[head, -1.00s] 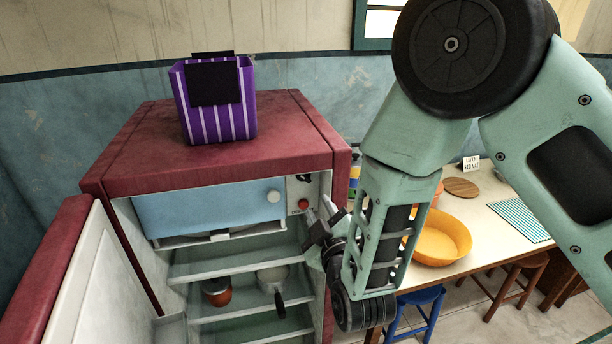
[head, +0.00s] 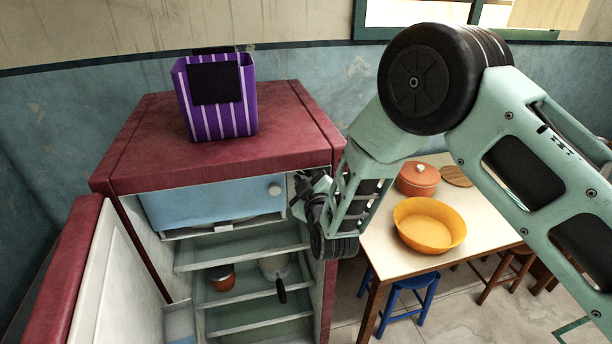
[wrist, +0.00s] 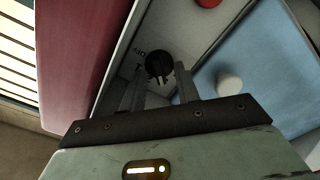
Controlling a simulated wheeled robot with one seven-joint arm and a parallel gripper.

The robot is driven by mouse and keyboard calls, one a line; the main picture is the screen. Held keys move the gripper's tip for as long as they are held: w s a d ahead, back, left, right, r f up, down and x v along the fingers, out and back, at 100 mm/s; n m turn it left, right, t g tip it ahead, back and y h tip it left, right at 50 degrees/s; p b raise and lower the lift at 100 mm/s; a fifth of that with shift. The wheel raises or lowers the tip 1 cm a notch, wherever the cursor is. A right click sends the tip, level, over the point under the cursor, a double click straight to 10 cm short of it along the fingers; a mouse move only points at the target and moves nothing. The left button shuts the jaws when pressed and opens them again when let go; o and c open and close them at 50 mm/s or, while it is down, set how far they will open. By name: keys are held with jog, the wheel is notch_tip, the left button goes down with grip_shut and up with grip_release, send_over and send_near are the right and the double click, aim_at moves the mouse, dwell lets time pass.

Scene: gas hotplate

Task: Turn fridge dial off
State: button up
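The fridge (head: 225,150) stands with its door open to the left. In the head view my gripper (head: 303,183) is at the panel and hides the dial.
A red knob (wrist: 207,2) is on the same panel. The blue freezer flap (head: 215,205) with its white knob (head: 274,190) is beside it. A pot (head: 274,266) stands on a shelf. A purple striped box (head: 217,100) is on the fridge. A table (head: 378,240) with an orange bowl (head: 428,225) is at right.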

grip_shut()
